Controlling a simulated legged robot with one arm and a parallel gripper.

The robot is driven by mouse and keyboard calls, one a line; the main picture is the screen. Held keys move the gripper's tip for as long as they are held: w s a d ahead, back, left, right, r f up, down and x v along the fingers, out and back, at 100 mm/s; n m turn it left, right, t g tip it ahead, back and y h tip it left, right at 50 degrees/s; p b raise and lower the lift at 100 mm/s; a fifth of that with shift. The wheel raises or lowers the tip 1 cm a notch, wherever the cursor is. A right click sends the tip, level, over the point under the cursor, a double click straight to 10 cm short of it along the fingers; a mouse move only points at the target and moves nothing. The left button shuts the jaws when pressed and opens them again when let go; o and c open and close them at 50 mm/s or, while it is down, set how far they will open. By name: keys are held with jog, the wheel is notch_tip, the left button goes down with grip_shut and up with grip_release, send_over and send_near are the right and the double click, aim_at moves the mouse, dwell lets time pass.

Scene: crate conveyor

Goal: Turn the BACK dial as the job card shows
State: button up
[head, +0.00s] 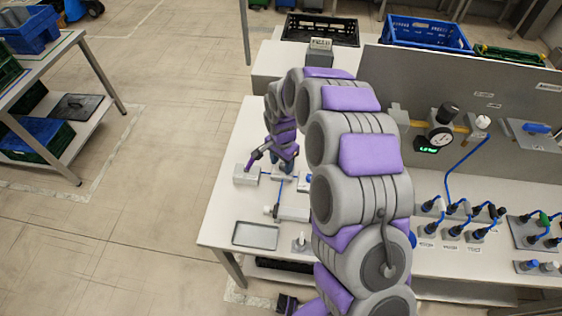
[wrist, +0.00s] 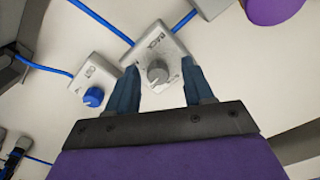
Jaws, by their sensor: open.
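A box marked BACK (wrist: 152,45) sits in the middle of the wrist view with a round grey dial (wrist: 158,74) on it. My gripper (wrist: 160,84) is open, with one finger on each side of the dial. I cannot tell whether the fingers touch it. In the wrist view, a second box (wrist: 95,70) with a blue dial (wrist: 93,97) stands to the left, its marking too blurred to read. In the head view, my arm hides part of the bench, and the gripper's fingers are too small to make out.
Blue tubes (wrist: 95,18) run between the boxes. In the head view, a grey tray (head: 255,236) lies on the bench front. A gauge (head: 440,135) and several connectors with blue tubes (head: 455,215) are at right. Crates (head: 320,30) stand behind the bench.

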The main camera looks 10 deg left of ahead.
aim_at(282, 165)
notch_tip(282, 165, up, 17)
jog(key=p, duration=0.2)
jog(key=shift+p, duration=0.4)
jog(key=shift+w+r, duration=0.1)
notch_tip(282, 165, down, 17)
jog(key=n+p, duration=0.1)
jog(key=n, duration=0.3)
jog(key=shift+d+p, duration=0.1)
jog(key=shift+p, duration=0.2)
dwell(0.4)
jog(key=shift+c, duration=0.5)
